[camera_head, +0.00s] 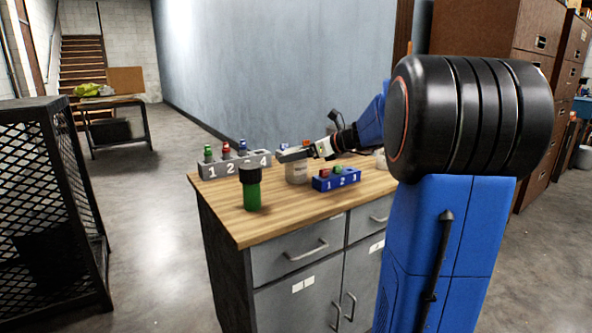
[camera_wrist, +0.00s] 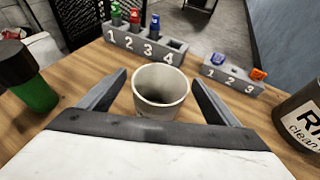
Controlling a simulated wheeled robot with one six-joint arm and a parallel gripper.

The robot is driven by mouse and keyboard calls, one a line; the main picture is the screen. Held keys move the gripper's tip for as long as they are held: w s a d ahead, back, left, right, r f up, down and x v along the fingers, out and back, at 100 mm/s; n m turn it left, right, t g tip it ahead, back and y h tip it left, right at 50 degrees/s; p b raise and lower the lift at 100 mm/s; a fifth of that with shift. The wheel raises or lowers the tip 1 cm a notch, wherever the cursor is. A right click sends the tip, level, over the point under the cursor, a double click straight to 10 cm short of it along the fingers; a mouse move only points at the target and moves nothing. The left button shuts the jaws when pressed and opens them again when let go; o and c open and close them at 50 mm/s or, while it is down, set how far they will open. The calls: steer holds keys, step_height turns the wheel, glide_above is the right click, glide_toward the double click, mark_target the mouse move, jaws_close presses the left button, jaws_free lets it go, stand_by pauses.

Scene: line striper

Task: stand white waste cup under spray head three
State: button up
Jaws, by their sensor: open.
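The white waste cup (camera_wrist: 162,84) stands upright on the wooden top between my gripper's spread fingers; it looks empty inside. In the head view the cup (camera_head: 297,174) shows below my gripper (camera_head: 284,156). My gripper (camera_wrist: 160,77) is open, with a finger on each side of the cup and a gap visible at the left. A grey rack (camera_wrist: 139,44) numbered 1 to 4 stands beyond, to the left. It holds a green head at 1, a red one at 2 and a blue one (camera_wrist: 155,23) at 3. Slot 4 is empty.
A green bottle with a black cap (camera_head: 251,190) stands at the left. A blue rack (camera_head: 336,179) numbered 1 to 3 is right of the cup. A grey 1-to-3 rack (camera_wrist: 231,78) stands beyond. A dark labelled canister (camera_wrist: 303,113) is close at right.

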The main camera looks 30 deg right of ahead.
steer(key=x, duration=0.5)
steer(key=shift+s, duration=0.1)
steer(key=c, duration=1.2)
